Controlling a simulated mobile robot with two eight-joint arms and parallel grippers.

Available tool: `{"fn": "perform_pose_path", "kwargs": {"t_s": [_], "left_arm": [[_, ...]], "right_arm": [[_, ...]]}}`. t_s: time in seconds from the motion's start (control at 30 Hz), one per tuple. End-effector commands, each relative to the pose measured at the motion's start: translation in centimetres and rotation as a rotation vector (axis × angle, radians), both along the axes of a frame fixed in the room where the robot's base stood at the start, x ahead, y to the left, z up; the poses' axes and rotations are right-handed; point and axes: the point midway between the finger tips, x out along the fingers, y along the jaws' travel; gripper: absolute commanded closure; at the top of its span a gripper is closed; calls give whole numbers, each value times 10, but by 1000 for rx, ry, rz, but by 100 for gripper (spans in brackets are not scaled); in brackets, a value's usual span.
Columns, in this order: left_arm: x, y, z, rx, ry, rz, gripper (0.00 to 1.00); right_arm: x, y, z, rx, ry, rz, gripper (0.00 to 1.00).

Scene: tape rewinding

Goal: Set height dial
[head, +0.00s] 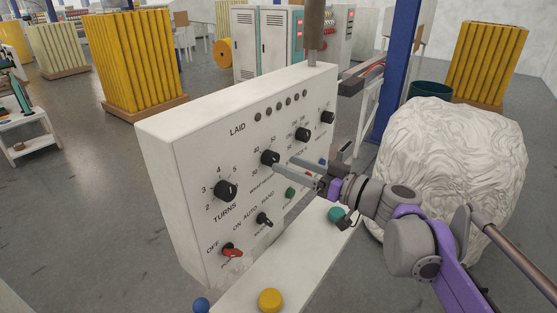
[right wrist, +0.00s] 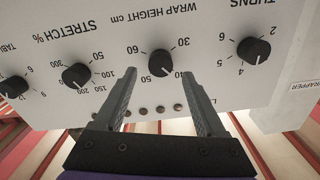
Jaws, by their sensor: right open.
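The height dial (head: 270,158) is a black knob labelled WRAP HEIGHT on the white control panel (head: 215,150). In the right wrist view the dial (right wrist: 161,62) appears upside down, with a white pointer mark on its lower side and printed numbers around it. My right gripper (head: 285,168) is close to the panel in front of this dial. In the right wrist view its two fingers (right wrist: 157,85) are apart, one to each side below the dial, with a gap between them and the knob. Whether the fingertips reach the knob's depth is unclear. My left gripper is not in view.
The TURNS dial (head: 226,190), AUTO/HAND switch (head: 264,219) and red OFF switch (head: 232,251) are nearby on the panel. A STRETCH dial (right wrist: 76,75) sits beside the height dial. A shelf below carries a yellow button (head: 270,299). A large white wrapped bundle (head: 460,160) stands right.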

Motion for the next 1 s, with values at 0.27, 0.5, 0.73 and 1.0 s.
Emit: {"fn": "perform_pose_path", "kwargs": {"t_s": [0.27, 0.5, 0.73, 1.0], "left_arm": [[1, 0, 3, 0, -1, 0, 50], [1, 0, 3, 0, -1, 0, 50], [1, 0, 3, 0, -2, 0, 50], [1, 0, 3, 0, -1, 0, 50]], "right_arm": [[19, 28, 0, 0, 0, 1, 27], [22, 30, 0, -1, 1, -1, 27], [21, 30, 0, -1, 1, -1, 51], [21, 30, 0, -1, 1, -1, 99]]}}
